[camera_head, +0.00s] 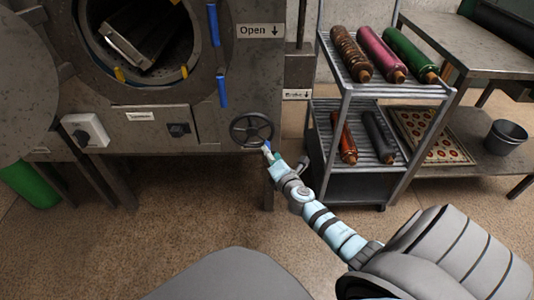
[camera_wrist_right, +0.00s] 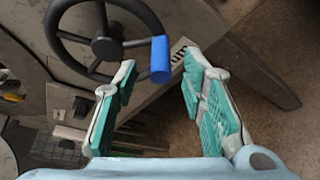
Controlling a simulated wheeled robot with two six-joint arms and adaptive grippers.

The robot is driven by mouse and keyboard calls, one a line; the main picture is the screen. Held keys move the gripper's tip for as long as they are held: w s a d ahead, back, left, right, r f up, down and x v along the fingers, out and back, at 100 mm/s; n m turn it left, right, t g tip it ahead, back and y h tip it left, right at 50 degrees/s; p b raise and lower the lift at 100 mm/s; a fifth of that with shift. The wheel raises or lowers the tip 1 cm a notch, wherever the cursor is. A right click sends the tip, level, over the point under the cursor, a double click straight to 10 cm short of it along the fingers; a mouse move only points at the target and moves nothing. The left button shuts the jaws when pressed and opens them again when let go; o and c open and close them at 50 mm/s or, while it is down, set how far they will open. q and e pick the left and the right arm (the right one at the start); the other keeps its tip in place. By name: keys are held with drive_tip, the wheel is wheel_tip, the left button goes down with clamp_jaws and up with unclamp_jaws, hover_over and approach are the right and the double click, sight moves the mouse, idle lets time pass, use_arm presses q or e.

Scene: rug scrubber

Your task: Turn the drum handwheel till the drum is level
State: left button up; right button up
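The dark drum handwheel (camera_head: 251,130) is on the front of the grey machine. In the right wrist view, the handwheel (camera_wrist_right: 105,46) has spokes, a hub and a blue handle (camera_wrist_right: 160,60) on its rim. My right gripper (camera_head: 268,152) is at the lower right of the wheel. In the wrist view, my right gripper (camera_wrist_right: 160,68) is open, with the blue handle in the gap between its fingertips; neither finger visibly touches it. The drum (camera_head: 143,40) shows through the round opening, and a box-like part inside it sits tilted. My left gripper is not in view.
The round door (camera_head: 25,85) stands open at the left. Blue and yellow clamps sit around the opening. A shelf cart (camera_head: 385,90) with several rolled rugs stands right of the wheel. A table and a bucket (camera_head: 505,135) are at far right. Bare floor lies in front.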

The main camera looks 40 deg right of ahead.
sight(252, 134)
drive_tip(key=b+x, duration=0.1)
drive_tip(key=x, duration=0.2)
drive_tip(key=shift+f, duration=0.15)
drive_tip(key=shift+w+d, duration=0.15)
drive_tip(key=shift+w, duration=0.35)
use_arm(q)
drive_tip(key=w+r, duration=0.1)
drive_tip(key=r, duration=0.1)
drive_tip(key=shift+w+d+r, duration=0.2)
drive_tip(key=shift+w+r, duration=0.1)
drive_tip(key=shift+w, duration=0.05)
use_arm(e)
drive_tip(key=shift+c, duration=0.4)
clamp_jaws()
